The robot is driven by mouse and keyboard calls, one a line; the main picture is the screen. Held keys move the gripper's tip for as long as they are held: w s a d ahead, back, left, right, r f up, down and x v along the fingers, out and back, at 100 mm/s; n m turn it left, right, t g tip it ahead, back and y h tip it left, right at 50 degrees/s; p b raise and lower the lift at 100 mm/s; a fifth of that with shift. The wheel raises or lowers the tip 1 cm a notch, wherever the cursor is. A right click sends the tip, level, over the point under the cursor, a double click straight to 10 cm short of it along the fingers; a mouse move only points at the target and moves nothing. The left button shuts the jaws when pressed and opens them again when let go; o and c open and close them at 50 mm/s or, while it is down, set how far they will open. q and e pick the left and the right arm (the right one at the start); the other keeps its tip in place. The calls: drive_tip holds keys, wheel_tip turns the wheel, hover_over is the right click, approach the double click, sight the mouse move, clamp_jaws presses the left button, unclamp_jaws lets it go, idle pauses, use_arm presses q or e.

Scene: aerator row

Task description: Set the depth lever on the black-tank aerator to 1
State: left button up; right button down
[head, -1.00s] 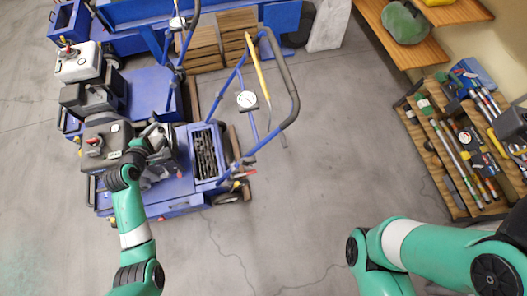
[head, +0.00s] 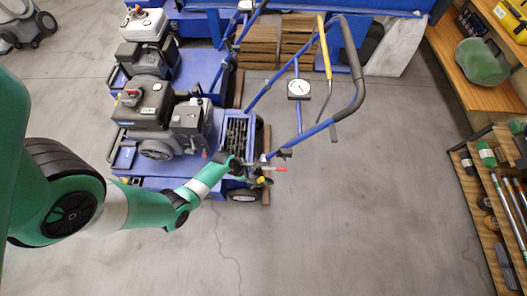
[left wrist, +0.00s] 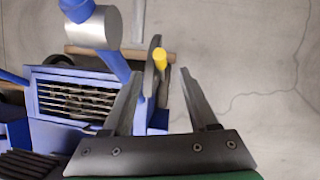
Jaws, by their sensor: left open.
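The black-tank aerator (head: 145,105) is the nearer blue machine in the head view, with its dark engine at the left and its handle at the right. My left gripper (head: 264,170) is at its rear right corner, by the handle's foot. In the left wrist view the gripper (left wrist: 160,73) is open. A yellow-tipped lever (left wrist: 160,57) shows beside a dark curved plate (left wrist: 149,76), between the fingertips in the picture; contact cannot be told. The lever's setting and any numbers cannot be read. A red-tipped part (head: 280,169) sticks out right of the gripper. My right gripper is not in view.
A white-tank aerator (head: 145,25) stands just behind. A slatted grille (left wrist: 80,98) lies left of the fingers. Wooden shelves (head: 465,80) stand at the right. The floor between is clear.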

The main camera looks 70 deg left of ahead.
sight(260, 179)
use_arm(q)
drive_tip(key=b+x, duration=0.8)
drive_tip(key=x, duration=0.2)
drive_tip(key=shift+f, duration=0.1)
clamp_jaws()
idle(1.0)
